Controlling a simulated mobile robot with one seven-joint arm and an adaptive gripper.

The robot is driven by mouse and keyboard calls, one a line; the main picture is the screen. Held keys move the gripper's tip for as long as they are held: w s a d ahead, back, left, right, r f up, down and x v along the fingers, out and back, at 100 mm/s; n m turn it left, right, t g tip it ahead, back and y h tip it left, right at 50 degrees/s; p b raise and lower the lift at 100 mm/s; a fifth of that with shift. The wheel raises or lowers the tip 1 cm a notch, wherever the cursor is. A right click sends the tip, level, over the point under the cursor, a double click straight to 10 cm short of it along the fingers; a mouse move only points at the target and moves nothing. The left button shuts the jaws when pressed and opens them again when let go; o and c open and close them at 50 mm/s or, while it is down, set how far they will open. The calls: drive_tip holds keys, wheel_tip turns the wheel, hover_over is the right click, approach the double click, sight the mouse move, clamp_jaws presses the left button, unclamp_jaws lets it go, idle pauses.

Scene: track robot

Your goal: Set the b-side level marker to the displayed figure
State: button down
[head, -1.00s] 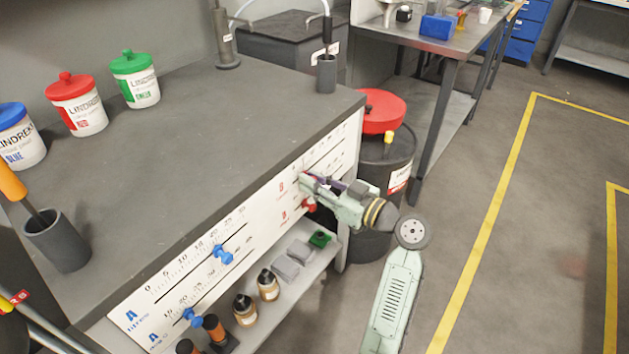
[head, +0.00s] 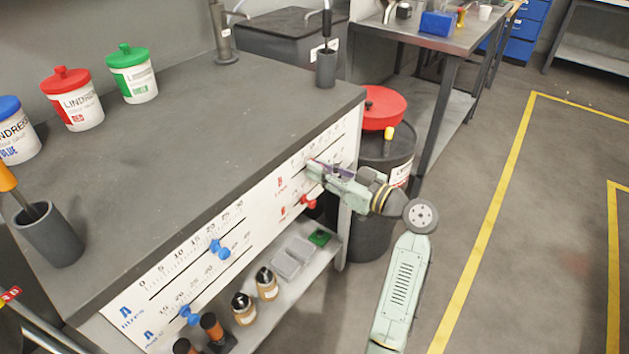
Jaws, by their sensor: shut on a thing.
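The white scale panel (head: 262,212) on the bench front has an A side with blue markers and a B side with red lettering. My gripper (head: 314,168) is at the B side's upper scale, shut on the b-side level marker, which its fingers hide. The B side's lower red marker (head: 307,202) shows just below my gripper. The A side's upper blue marker (head: 219,249) and lower blue marker (head: 190,316) sit farther left. The B scale's numbers are too small to read, and I cannot make out a displayed figure.
A drum with a red lid (head: 381,108) stands just behind my gripper, beside the bench (head: 190,150). Below the panel, a shelf holds bottles (head: 267,284) and grey trays (head: 292,258). Lidded tubs (head: 76,100) stand on the bench top. The floor at right is clear.

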drive_tip(key=w+d+b, duration=0.1)
drive_tip(key=w, duration=0.1)
drive_tip(key=w+d+b, duration=0.3)
drive_tip(key=w+d, duration=0.1)
drive_tip(key=shift+w+f+b, duration=0.25)
drive_tip(key=shift+w+b, duration=0.1)
drive_tip(key=shift+w, duration=0.05)
drive_tip(key=shift+w+d+r, duration=0.2)
drive_tip(key=shift+w, duration=0.1)
drive_tip(key=c, duration=1.5)
unclamp_jaws()
approach(332, 144)
drive_tip(key=v, duration=0.5)
drive_tip(key=shift+s+d, duration=0.2)
